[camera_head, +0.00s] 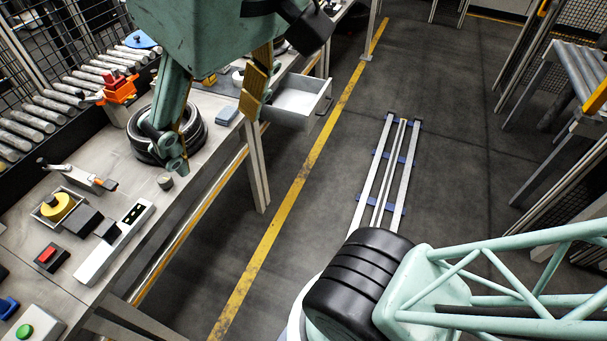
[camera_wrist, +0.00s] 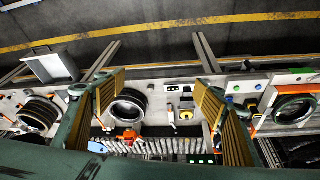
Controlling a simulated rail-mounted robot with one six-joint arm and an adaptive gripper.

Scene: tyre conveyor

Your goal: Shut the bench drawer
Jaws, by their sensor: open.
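The bench drawer (camera_head: 280,118) is a light grey box that stands pulled out from the front of the bench (camera_head: 212,165). Its inside shows pale and looks empty, and a handle is on its front panel. It also shows in the wrist view at the upper left (camera_wrist: 68,66), outside my fingers. My gripper (camera_head: 213,135) is open above the bench, with its two fingers spread wide and nothing between the pads. In the head view the drawer is to the right of my gripper. The wrist view shows both yellow-padded fingers (camera_wrist: 160,82) above the bench top, apart from the drawer.
A tyre (camera_head: 195,130) lies on the bench beneath my gripper. An orange tool (camera_head: 118,88), a yellow-topped item (camera_head: 57,206) and a red button box (camera_head: 48,256) are on the bench. A roller conveyor (camera_head: 55,108) runs behind. The floor in front of the drawer is clear.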

